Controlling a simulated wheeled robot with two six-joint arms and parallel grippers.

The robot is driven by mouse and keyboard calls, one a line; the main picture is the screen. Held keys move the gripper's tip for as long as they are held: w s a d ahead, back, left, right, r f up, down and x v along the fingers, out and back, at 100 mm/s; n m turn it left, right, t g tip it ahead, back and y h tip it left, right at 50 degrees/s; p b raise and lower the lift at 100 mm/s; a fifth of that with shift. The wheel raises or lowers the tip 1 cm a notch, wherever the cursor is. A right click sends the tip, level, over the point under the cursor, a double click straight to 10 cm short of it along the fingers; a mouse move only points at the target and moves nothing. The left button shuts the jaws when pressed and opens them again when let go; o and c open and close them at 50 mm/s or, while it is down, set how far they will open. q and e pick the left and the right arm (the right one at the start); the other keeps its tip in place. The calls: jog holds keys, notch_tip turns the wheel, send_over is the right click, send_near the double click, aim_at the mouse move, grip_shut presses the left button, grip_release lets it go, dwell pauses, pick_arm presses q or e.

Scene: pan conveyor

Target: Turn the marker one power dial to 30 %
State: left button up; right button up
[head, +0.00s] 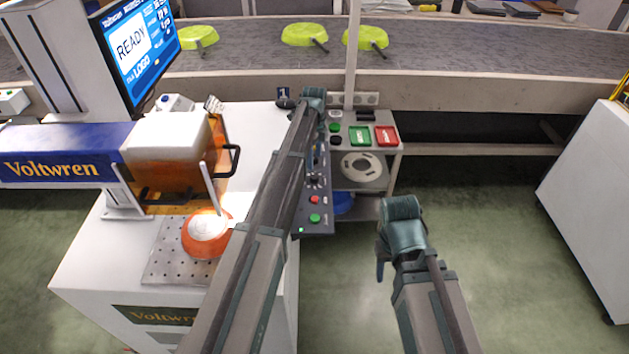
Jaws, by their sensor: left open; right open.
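The laser marker, labelled Voltwren (55,168), stands at the left with an orange-guarded head and a sign with a 1 behind it. Its dark control panel (318,226) is on the right side of the white bench. The panel carries a small knob (315,180), a red button and green buttons. My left arm crosses in front and hides much of the panel, so the dial's setting is not readable. My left gripper (312,98) is open at the panel's far end; contact cannot be told. My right gripper (390,238) is open and empty over the floor.
An orange round pan (206,234) sits on the perforated plate (165,262). A monitor (138,45) reads READY. Lime pans (303,35) lie on the conveyor (450,50). A white cabinet (590,190) stands right; floor between is clear.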

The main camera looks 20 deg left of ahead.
aim_at(314, 176)
pick_arm(q)
notch_tip(314, 176, down, 8)
jog(key=b, duration=0.7)
jog(key=shift+f, duration=0.2)
grip_shut()
